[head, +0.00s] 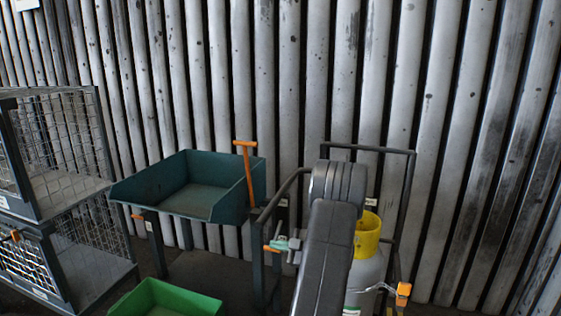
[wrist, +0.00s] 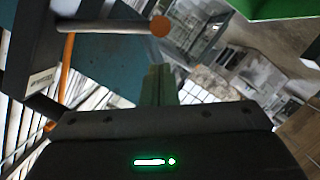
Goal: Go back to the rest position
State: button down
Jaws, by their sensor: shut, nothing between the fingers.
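My gripper (head: 279,243) shows small in the head view, its pale teal fingertips just left of my dark arm. It appears in front of the gap between the teal bin's stand and the cylinder trolley; the distance to them is unclear. In the wrist view its two greenish fingers (wrist: 158,86) are together beyond the dark gripper body, with nothing held. My arm hides part of the trolley and cylinder in the head view.
A teal open bin (head: 185,202) with an orange handle (head: 246,170) stands left of my arm. A green bin (head: 165,299) is low in front. Wire cages (head: 62,150) stand at left. A cylinder (head: 368,270) with a yellow collar (head: 369,236) stands in a trolley (head: 408,190). A ribbed wall (head: 450,110) closes the back.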

notch_tip(320, 180, up, 10)
jog(key=w+d+m+g+p, duration=0.1)
jog(key=w+m+g+p, duration=0.2)
jog(key=m+p, duration=0.4)
jog(key=shift+f+m+y+p, duration=0.25)
jog(key=shift+m+y+p, duration=0.05)
jog(key=shift+p, duration=3.7)
